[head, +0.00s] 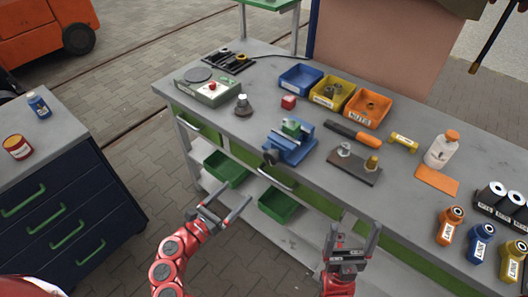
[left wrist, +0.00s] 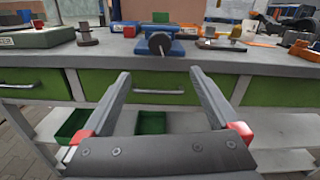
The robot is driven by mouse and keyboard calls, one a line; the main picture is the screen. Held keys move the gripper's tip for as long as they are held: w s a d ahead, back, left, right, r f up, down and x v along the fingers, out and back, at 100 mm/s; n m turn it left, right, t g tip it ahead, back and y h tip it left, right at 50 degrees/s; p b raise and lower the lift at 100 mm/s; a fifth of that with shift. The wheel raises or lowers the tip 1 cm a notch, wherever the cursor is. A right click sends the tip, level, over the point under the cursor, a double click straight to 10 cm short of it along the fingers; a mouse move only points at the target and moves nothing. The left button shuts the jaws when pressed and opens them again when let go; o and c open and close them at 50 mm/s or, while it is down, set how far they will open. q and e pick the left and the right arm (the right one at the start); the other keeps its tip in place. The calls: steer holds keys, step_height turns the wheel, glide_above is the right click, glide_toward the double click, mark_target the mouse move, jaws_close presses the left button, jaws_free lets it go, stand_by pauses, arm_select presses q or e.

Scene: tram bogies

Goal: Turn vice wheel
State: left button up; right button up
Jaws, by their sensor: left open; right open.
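The blue vice (head: 291,145) stands at the front edge of the workbench, with a green block (head: 292,127) at its jaws. Its dark round wheel (head: 270,156) faces the front of the bench. In the left wrist view the wheel (left wrist: 159,43) is straight ahead, beyond the fingers. My left gripper (head: 224,200) is open and empty, in front of and below the vice, apart from the wheel; its fingers (left wrist: 155,85) also show in the left wrist view. My right gripper (head: 353,236) is open and empty, in front of the bench further right.
The grey workbench (head: 225,125) holds a scale-like device (head: 208,88), a red cube (head: 289,102), bins, a screwdriver (head: 352,131) and bottles. Green trays (head: 278,204) sit on the shelf below. A dark drawer cabinet (head: 70,190) stands left. Paved floor lies between.

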mark_target(269, 161)
arm_select(q)
steer(key=p+x, duration=0.3)
steer(key=x, duration=1.2)
steer(key=shift+w, duration=0.1)
steer(key=shift+x, duration=0.75)
steer(key=shift+f, duration=0.1)
steer(key=c, duration=1.4)
